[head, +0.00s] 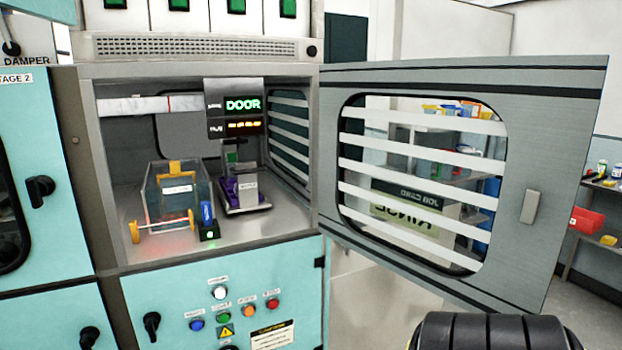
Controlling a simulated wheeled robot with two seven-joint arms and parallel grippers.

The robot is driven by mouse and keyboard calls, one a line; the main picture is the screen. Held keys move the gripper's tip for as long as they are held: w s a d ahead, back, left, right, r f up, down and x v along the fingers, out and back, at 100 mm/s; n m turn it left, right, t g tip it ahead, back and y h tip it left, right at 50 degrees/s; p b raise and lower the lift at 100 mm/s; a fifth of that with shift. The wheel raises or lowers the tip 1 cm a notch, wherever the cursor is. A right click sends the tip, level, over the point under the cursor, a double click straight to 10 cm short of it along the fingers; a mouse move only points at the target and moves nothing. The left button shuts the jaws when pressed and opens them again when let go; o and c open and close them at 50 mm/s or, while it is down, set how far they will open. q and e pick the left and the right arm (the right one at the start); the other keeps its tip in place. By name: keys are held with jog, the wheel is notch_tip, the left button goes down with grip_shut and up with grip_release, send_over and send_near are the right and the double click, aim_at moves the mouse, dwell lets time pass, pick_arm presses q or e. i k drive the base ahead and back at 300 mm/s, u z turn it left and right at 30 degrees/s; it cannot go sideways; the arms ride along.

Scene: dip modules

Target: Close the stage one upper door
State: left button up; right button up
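The upper door (335,200) is a grey panel with a slatted window and a small light handle (530,206). It stands wide open, hinged at the right edge of the compartment and swung out to the right. The compartment (110,240) is open at the front. A lit display inside reads DOOR (243,104) in green. A black rounded part, which looks like a piece of my arm, shows at the bottom right below the door. No fingertips of either gripper are in view.
Inside the compartment stand a clear box with yellow fittings (174,168) and a purple and grey device (245,190). Below is a teal panel with coloured buttons (224,317). A teal stage 2 door (45,130) is at left. Shelves and a red bin (586,220) are behind at right.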

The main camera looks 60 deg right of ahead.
aim_at(547, 108)
jog(key=u, duration=1.5)
jog(key=k, duration=2.65)
jog(key=z, duration=1.75)
jog(key=i, duration=1)
jog(key=u, duration=0.05)
